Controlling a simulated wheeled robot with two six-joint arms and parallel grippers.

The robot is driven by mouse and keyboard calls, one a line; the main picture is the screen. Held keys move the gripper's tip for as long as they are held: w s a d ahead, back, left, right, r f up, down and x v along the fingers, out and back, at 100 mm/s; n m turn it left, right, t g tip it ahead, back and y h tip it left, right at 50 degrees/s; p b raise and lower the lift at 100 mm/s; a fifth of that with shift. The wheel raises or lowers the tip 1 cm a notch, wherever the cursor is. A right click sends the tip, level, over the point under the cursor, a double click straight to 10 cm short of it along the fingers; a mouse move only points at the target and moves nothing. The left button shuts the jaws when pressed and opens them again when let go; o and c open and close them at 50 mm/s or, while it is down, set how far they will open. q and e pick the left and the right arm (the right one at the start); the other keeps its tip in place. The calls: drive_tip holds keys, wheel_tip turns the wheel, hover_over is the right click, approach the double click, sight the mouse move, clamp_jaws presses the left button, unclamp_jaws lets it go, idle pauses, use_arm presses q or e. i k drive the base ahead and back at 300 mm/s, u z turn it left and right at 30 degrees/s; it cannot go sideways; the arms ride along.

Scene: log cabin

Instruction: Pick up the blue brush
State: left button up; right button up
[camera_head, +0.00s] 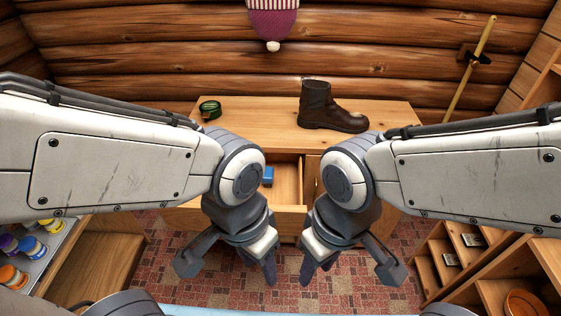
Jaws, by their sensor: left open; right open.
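A small blue object (267,176), likely the blue brush, lies inside the open drawer (288,183) of the wooden cabinet. My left arm hides part of it, so its full shape cannot be told. My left gripper (232,268) hangs in front of the drawer, lower and nearer than the blue object, open and empty. My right gripper (346,270) hangs in front of the cabinet to the right, also open and empty. Neither gripper touches the blue object.
A brown boot (331,108) and a green round item (210,109) stand on the cabinet top (262,125). Shelves with paint jars (30,245) are at the left. Wooden compartments (440,262) are at the right. Patterned carpet (330,292) lies below.

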sight(268, 178)
drive_tip(key=k, duration=0.5)
drive_tip(key=u, duration=0.65)
drive_tip(key=i, duration=0.95)
drive_tip(key=z, duration=0.8)
drive_tip(key=i, duration=0.45)
drive_tip(key=z, duration=0.4)
